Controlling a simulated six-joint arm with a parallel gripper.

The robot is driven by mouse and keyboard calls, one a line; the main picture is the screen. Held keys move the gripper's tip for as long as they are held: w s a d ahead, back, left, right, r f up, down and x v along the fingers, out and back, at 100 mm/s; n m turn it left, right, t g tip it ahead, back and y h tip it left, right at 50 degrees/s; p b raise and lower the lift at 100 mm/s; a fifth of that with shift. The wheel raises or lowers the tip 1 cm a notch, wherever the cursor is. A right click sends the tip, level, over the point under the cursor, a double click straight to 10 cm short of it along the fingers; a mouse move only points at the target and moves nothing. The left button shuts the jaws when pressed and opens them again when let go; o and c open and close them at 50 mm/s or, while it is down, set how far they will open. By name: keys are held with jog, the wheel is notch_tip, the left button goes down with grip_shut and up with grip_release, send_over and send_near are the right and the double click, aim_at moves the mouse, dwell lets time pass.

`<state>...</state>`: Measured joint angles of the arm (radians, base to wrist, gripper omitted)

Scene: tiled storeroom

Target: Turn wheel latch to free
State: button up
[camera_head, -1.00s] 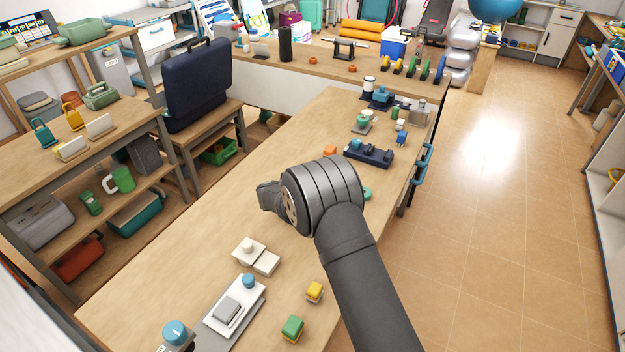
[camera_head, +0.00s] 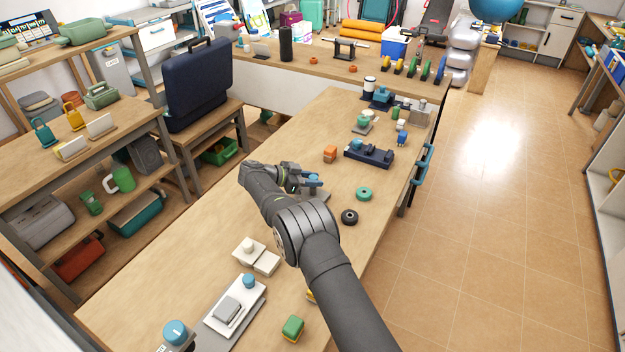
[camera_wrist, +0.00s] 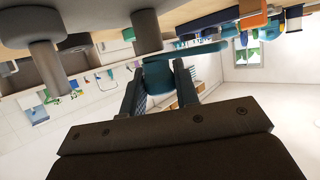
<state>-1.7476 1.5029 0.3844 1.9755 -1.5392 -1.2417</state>
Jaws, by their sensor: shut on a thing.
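The wheel latch shows as a small blue wheel (camera_head: 313,179) over a grey base (camera_head: 318,194) on the long wooden table, partly hidden by my gripper. My gripper (camera_head: 304,181) reaches it from the left, with the wrist held low over the table. In the wrist view the two dark fingers (camera_wrist: 160,82) stand either side of the blue wheel (camera_wrist: 156,72) and are shut on it. How far the wheel is turned cannot be told.
A teal ring (camera_head: 363,193) and a black wheel (camera_head: 349,216) lie to the right of the latch. An orange block (camera_head: 330,153) and a dark blue fixture (camera_head: 369,153) stand behind. White blocks (camera_head: 249,250) lie nearer. Wood to the left is clear.

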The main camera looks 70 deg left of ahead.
jog(key=shift+w+r, duration=0.1)
dwell(0.5)
jog(key=o, duration=0.9)
jog(key=shift+o, duration=0.2)
jog(key=v, duration=1.2)
jog(key=shift+a, duration=0.1)
jog(key=x, duration=1.2)
